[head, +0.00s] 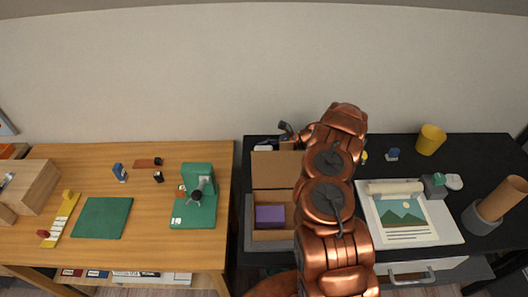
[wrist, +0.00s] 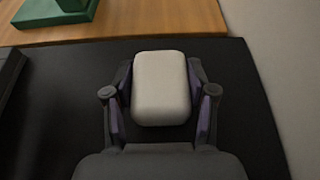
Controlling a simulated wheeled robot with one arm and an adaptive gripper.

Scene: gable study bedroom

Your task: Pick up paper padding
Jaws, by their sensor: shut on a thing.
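The paper padding (wrist: 160,88) is a pale, rounded block in the wrist view. My gripper (wrist: 160,95) is shut on it, with one finger against each side. The padding appears over the black desk. In the head view my gripper (head: 286,131) is partly hidden by my copper-coloured arm, near the back left of the black desk, behind the open cardboard box. The padding cannot be made out clearly there.
The cardboard box (head: 262,168) with a purple block (head: 270,215) stands on the black desk (head: 400,168). The wooden table (head: 140,215) holds a green machine (head: 197,180).

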